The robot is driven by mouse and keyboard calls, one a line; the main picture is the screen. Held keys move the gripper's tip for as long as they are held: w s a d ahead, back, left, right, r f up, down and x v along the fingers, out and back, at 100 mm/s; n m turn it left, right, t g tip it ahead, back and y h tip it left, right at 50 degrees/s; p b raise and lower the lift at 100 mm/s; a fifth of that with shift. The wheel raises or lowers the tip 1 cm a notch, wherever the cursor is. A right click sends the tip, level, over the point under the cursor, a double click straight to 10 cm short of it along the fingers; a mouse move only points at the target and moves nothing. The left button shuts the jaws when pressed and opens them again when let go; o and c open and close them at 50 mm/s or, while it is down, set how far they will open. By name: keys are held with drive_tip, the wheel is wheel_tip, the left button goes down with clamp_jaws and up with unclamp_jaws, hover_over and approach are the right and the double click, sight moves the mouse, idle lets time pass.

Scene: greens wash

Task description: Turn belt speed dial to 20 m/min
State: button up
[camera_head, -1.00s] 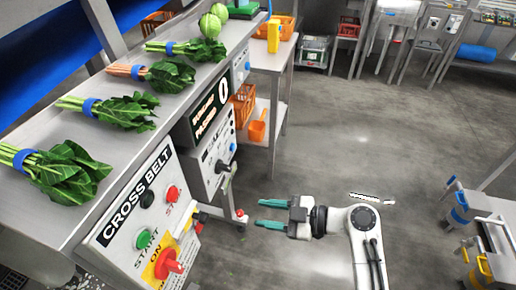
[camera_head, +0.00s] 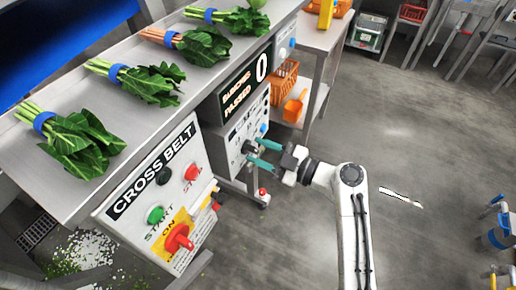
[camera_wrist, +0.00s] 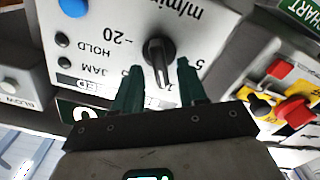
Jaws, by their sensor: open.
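The belt speed dial is a black knob (camera_wrist: 157,52) on a white panel, seen upside down in the wrist view. A "20" mark and "m/min" lettering are printed near it. My gripper (camera_wrist: 160,85) is open, its two green fingers pointing at the panel on either side of the knob's lower part. I cannot tell whether they touch it. In the head view my gripper (camera_head: 262,155) reaches left to the white dial panel (camera_head: 247,122), close to the dark knob, which the fingers partly hide.
The CROSS BELT panel (camera_head: 128,197) with a green start button (camera_head: 156,215), red stop button (camera_head: 192,172) and red switch (camera_head: 178,238) stands nearer me. Greens bunches (camera_head: 150,83) lie on the belt above. An orange crate (camera_head: 284,82) sits behind. Open floor lies right.

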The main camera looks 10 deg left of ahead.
drive_tip(key=shift+w+a, duration=0.2)
drive_tip(key=shift+a, duration=0.35)
clamp_jaws()
